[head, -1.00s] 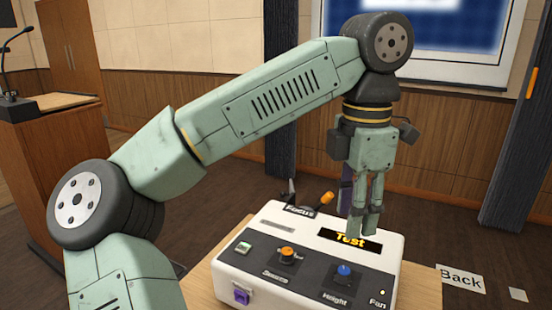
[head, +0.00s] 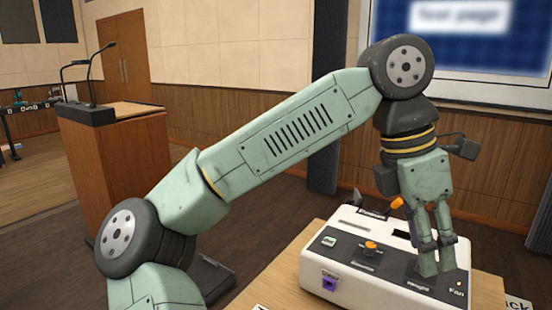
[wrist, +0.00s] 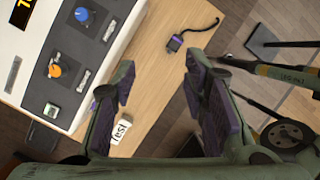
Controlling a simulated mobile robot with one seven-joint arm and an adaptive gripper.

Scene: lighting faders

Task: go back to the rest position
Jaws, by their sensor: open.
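My gripper (head: 437,272) hangs down over the right front part of the white control box (head: 385,292) in the head view. Its fingers are apart and nothing is between them. In the wrist view the open fingers (wrist: 160,66) point over the wooden table top beside the box, which fills the upper left. An orange knob (head: 370,247) shows on the box; a blue knob (wrist: 82,15) shows in the wrist view but is hidden behind my gripper in the head view.
The box stands on a wooden table (head: 283,270). A lectern with microphones (head: 115,160) stands at the left; a screen (head: 480,50) hangs behind.

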